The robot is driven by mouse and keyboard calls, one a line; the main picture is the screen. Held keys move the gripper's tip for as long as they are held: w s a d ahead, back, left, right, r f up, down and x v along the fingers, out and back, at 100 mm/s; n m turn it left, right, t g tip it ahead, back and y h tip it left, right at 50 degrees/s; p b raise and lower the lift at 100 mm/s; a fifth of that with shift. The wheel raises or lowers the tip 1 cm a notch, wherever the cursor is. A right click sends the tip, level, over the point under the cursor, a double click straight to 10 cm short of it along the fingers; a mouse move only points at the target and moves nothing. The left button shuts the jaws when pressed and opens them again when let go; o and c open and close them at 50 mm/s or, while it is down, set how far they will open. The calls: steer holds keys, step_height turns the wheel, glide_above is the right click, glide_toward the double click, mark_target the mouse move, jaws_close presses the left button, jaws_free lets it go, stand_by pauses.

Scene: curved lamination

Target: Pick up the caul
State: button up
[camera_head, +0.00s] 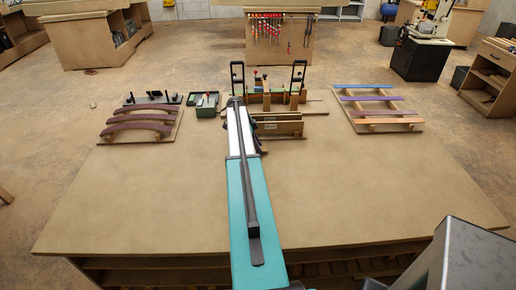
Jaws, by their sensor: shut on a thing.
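Two tan wooden boards stand on edge, one behind the other, at the back middle of the table. The front board, which looks like the caul (280,130), bears a small label. My teal and white arm reaches forward to these boards and covers their left ends. My gripper (259,143) is mostly hidden behind the arm; only a dark part shows beside the front board's left end. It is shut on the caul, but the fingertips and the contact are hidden. I cannot tell whether the board is clear of the table.
Two black-handled clamps (299,74) stand behind the boards. A dark green bin (204,108) is left of the arm. A board with curved dark strips (137,125) lies at left, a rack of coloured strips (376,98) at right. The table's front (150,205) is clear.

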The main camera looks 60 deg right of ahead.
steer(key=shift+r+b, duration=0.45)
steer(key=shift+r, duration=0.15)
steer(key=shift+a+r+b, duration=0.2)
steer(key=shift+r+b, duration=0.3)
steer(key=shift+r, duration=0.25)
steer(key=w+a+b, duration=0.1)
steer(key=a, duration=0.4)
steer(key=w+a+r+b, duration=0.1)
steer(key=a+b, duration=0.1)
steer(key=a, duration=0.3)
steer(key=w+a+b, duration=0.1)
steer(key=a+b, duration=0.1)
steer(key=a, duration=0.3)
steer(key=shift+a+r, duration=0.15)
steer(key=shift+r, duration=0.15)
